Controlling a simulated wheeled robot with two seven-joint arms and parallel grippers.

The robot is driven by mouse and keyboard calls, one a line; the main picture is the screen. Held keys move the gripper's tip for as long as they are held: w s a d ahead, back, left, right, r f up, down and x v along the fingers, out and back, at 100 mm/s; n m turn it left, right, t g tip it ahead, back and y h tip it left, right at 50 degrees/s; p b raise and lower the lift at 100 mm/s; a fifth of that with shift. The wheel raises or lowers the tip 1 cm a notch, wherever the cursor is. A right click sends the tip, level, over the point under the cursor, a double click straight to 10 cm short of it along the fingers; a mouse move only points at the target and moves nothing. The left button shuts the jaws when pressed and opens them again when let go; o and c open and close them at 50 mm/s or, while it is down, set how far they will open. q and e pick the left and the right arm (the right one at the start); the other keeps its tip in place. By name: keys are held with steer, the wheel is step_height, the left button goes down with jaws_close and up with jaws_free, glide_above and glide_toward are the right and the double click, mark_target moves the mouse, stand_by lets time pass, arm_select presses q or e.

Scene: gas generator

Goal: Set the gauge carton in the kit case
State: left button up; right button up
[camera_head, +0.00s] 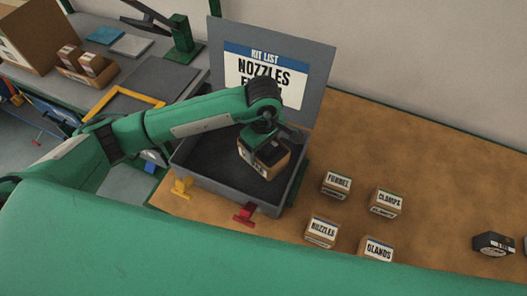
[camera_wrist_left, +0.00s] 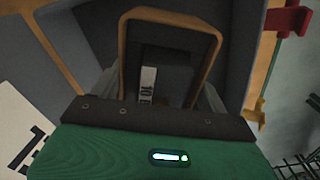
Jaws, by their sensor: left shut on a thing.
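The kit case (camera_head: 222,196) is a grey open box on the brown bench, its lid (camera_head: 218,62) raised at the back with a kit list on it. My left gripper (camera_head: 263,143) is shut on a small brown carton (camera_head: 270,163) with a dark and white face, over the right part of the case interior. In the left wrist view the carton's brown rim (camera_wrist_left: 170,17) shows between the fingers of the left gripper (camera_wrist_left: 158,92), with a dark block and a white label inside. I cannot tell whether the carton touches the case floor. My right gripper is not seen.
Small cartons labelled funnel (camera_head: 337,186), clamps (camera_head: 386,202), nozzles (camera_head: 322,231) and glands (camera_head: 376,249) stand right of the case. Yellow (camera_head: 181,187) and red (camera_head: 244,213) clips are at the case front. Bench behind the cartons is clear.

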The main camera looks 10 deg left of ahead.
arm_select(q)
step_height(320, 180, down, 4)
steer(key=shift+p, duration=0.55)
steer(key=shift+f, duration=0.2)
steer(key=shift+f+b, duration=0.2)
steer(key=shift+b, duration=0.15)
steer(key=o, duration=1)
steer(key=shift+o, duration=0.2)
steer(key=shift+r, duration=0.1)
